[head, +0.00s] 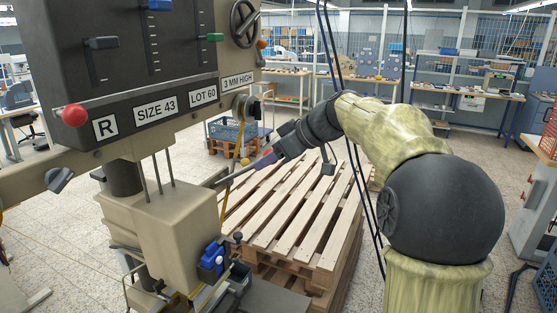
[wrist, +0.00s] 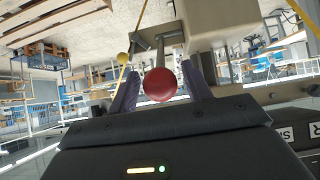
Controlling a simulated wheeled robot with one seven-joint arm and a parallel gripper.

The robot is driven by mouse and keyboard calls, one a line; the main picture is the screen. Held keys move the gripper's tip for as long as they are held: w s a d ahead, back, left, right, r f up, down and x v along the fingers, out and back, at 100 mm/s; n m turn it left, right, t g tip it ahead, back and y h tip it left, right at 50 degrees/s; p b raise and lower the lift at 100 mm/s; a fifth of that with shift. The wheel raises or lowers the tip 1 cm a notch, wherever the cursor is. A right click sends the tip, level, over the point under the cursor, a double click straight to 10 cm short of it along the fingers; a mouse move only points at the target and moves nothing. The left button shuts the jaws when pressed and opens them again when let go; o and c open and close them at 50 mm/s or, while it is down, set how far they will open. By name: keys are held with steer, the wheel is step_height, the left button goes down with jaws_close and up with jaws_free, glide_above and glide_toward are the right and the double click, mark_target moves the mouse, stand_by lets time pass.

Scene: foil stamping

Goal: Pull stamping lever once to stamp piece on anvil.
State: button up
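The stamping lever is a thin grey bar (head: 231,175) that slants up to the right from the beige stamping head (head: 178,225). In the wrist view its red ball knob (wrist: 160,85) sits between the two purple fingers of my gripper (wrist: 161,88), with a narrow gap seeming to show on each side. My gripper is open around the knob. In the head view my gripper (head: 266,158) is at the lever's outer end, and the knob is mostly hidden by the fingers. The anvil and the piece cannot be made out.
A yellow ball (head: 245,161) on a yellow cord hangs close beside my gripper. Another red knob (head: 75,115) is on the machine's dark panel. A wooden pallet stack (head: 310,225) stands behind and below the gripper. A blue block (head: 212,257) sits low on the machine.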

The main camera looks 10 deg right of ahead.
steer(key=c, duration=0.9)
steer(key=shift+s+d+f+b, duration=0.1)
steer(key=shift+d+f+b, duration=0.05)
steer(key=shift+f+b, duration=0.35)
steer(key=shift+s+d+f+b, duration=0.15)
steer(key=shift+f+b, duration=0.2)
steer(key=shift+b, duration=0.25)
steer(key=shift+s+d+f+b, duration=0.25)
steer(key=shift+d+f+b, duration=0.2)
steer(key=shift+f+b, duration=0.4)
steer(key=shift+r, duration=0.15)
steer(key=f+b, duration=0.2)
steer(key=b, duration=0.1)
steer(key=d+f+b, duration=0.1)
steer(key=shift+s, duration=0.4)
steer(key=shift+f, duration=0.1)
steer(key=f+b, duration=0.3)
steer(key=b, duration=0.1)
steer(key=shift+s+d+f, duration=0.1)
steer(key=shift+s+d, duration=0.15)
steer(key=shift+d, duration=0.1)
